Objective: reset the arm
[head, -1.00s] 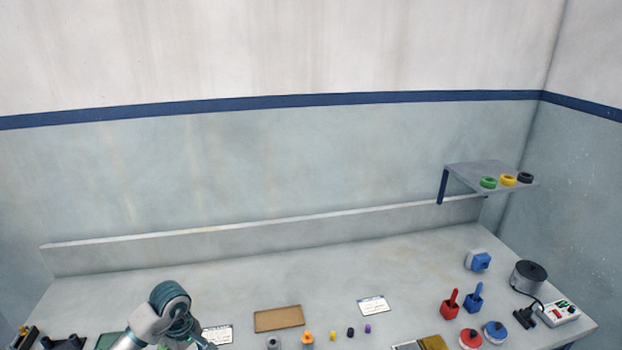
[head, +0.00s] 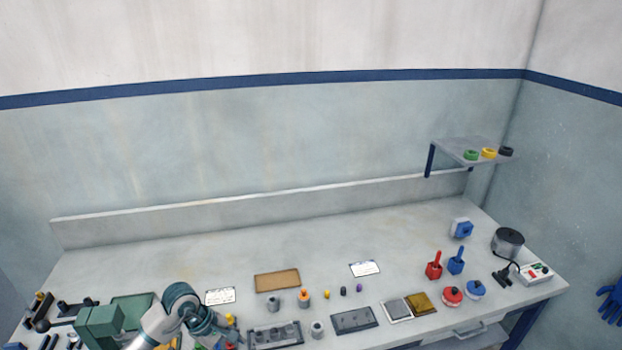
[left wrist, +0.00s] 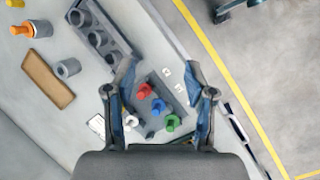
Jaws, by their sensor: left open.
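My left arm enters at the bottom left of the head view, with the gripper (head: 230,340) low over the bench near the front and partly cut off. In the left wrist view my left gripper (left wrist: 160,72) is open, with its two fingers apart and nothing between the tips. Beyond and below the fingers, a red peg (left wrist: 144,91), a blue peg (left wrist: 158,107), a green peg (left wrist: 172,123) and a white piece (left wrist: 131,121) stand at a grey plate (left wrist: 175,90). A dark and teal part at the top edge of that view may belong to my right arm; its jaws cannot be made out.
A grey rack with round holes (head: 272,337), a brown tray (head: 278,282) and several small pegs lie right of my arm. A green machine (head: 100,325) stands to its left. Red and blue tools (head: 434,266) stand farther right. The back of the bench is clear.

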